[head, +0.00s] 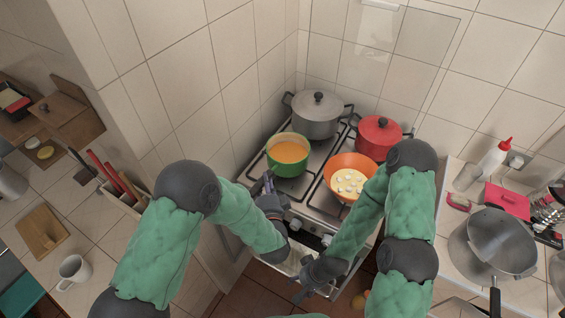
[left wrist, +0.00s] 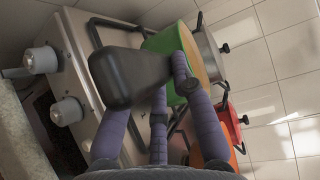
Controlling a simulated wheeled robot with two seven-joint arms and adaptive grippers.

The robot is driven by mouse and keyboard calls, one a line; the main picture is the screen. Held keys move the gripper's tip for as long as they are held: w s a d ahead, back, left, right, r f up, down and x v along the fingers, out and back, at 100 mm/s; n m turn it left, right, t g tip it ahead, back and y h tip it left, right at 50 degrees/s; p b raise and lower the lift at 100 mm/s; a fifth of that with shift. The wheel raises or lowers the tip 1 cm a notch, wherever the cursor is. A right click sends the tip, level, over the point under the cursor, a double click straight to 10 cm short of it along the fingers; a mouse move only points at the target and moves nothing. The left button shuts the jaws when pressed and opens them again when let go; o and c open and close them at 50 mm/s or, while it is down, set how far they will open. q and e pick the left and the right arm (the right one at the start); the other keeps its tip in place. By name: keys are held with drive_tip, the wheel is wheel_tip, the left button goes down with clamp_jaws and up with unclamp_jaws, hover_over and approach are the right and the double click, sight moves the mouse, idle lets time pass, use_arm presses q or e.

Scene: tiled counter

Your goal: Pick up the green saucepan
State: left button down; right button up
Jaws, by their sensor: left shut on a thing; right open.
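The green saucepan (head: 287,168) holds orange soup and appears to sit upright over the front left burner of the stove. Its dark handle (left wrist: 125,78) points toward me and lies between my left gripper's fingers in the left wrist view, where the green side (left wrist: 166,42) also shows. My left gripper (head: 268,190) is shut on this handle at the stove's front; its fingers partly hide it. I cannot tell whether the saucepan touches the grate. My right gripper (head: 312,278) is open and empty, low in front of the stove.
On the stove (head: 313,206), an orange pan (head: 338,163) with pale food stands close right of the saucepan. A grey lidded pot (head: 315,118) and a red lidded pot (head: 377,138) stand behind. A tiled wall is at left; a large steel pot (head: 495,240) is on the right counter.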

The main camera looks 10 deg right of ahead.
use_arm(q)
drive_tip(key=shift+r, duration=0.2)
drive_tip(key=shift+r, duration=0.3)
wheel_tip(320, 180, up, 3)
drive_tip(key=shift+w+f+p, duration=0.1)
drive_tip(key=shift+p, duration=0.35)
drive_tip(key=s+a+r+p, duration=0.1)
drive_tip(key=s+a+r, duration=0.1)
drive_tip(key=s+r, duration=0.2)
drive_tip(key=s+a+r+p, duration=0.1)
drive_tip(key=s+a+r, duration=0.1)
drive_tip(key=s+r, duration=0.3)
drive_tip(key=shift+s+a+r+p, duration=0.25)
drive_tip(key=shift+s+p, duration=0.15)
drive_tip(key=shift+s, duration=1.8)
drive_tip(key=c, duration=1.7)
unclamp_jaws()
clamp_jaws()
